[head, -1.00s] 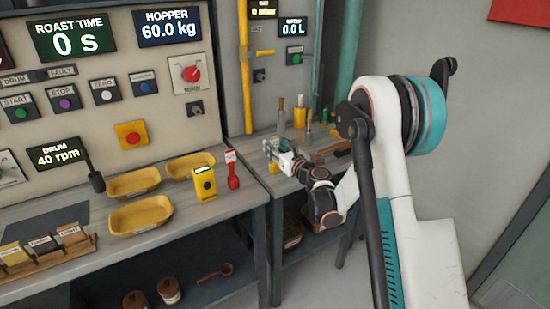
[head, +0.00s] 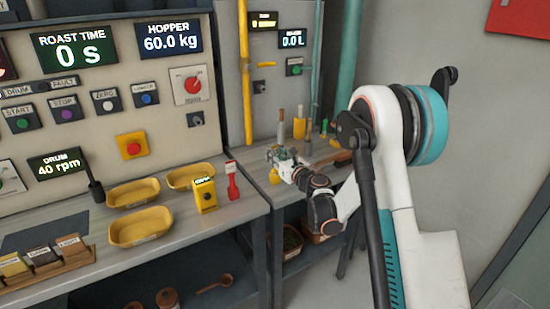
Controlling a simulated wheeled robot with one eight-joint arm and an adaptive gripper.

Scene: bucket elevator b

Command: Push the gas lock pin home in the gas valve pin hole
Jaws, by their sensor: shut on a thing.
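My gripper (head: 274,154) is small in the head view, low over the right-hand bench and in front of the grey panel. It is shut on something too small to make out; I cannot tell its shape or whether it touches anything. A yellow pipe (head: 246,90) runs down the grey panel, left of and above my gripper. A short yellow bar (head: 265,64) sits beside the pipe. I cannot make out the gas valve pin hole or identify the gas lock pin. A small yellow thing (head: 274,176) shows just below my gripper.
An upright brown-handled tool (head: 281,116) and yellow items (head: 300,128) stand behind my gripper. A red tagged item (head: 232,181), a yellow box (head: 204,195) and yellow trays (head: 140,226) stand on the left bench. A teal pipe (head: 348,65) rises at the right.

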